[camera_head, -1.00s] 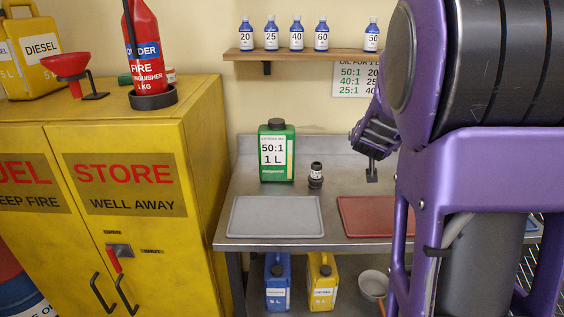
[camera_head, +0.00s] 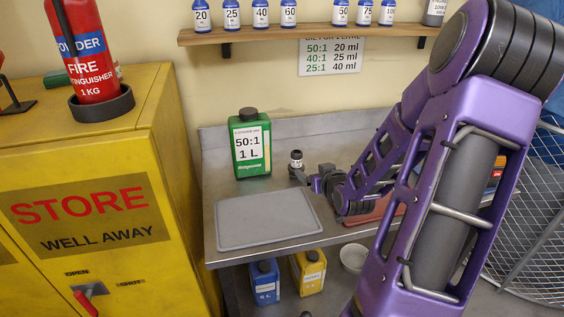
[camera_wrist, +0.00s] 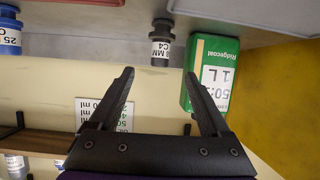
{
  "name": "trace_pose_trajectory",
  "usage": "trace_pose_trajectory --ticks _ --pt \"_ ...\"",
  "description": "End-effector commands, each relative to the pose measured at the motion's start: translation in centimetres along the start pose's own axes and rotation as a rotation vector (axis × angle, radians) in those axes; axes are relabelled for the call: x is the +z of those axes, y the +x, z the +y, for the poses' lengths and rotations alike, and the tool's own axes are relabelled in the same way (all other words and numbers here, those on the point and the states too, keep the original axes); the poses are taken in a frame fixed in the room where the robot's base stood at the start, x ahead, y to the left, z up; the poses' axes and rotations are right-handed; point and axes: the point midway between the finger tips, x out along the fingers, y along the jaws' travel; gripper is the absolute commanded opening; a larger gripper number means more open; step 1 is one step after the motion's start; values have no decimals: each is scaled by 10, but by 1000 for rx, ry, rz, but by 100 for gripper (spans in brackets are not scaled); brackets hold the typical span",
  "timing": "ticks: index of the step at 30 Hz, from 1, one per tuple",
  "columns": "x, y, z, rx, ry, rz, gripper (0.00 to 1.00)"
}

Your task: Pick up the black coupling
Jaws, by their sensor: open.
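The black coupling (camera_head: 296,160) stands upright on the grey bench, just right of the green jug, with a pale label around it. In the wrist view, which is upside down, the coupling (camera_wrist: 160,45) shows at top centre, beyond the fingertips and between their lines. My gripper (camera_head: 299,175) is low over the bench beside the coupling, partly overlapping its base in the head view. In the wrist view my gripper (camera_wrist: 160,75) is open and empty, its two dark fingers apart. A gap shows between fingertips and coupling.
The green jug (camera_head: 250,145) stands close left of the coupling; it also shows in the wrist view (camera_wrist: 210,75). A blue labelled item (camera_wrist: 9,35) stands on the other side. A grey mat (camera_head: 268,218) lies in front. A wooden shelf (camera_head: 290,33) with bottles is above.

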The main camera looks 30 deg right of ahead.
Motion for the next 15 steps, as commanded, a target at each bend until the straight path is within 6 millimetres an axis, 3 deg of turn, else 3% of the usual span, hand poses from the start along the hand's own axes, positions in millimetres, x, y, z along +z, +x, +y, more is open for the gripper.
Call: trace_pose_trajectory --ticks 5,15 --pt "0 10 -1 -12 9 12 81" --pt "-1 83 -2 -12 9 12 81"
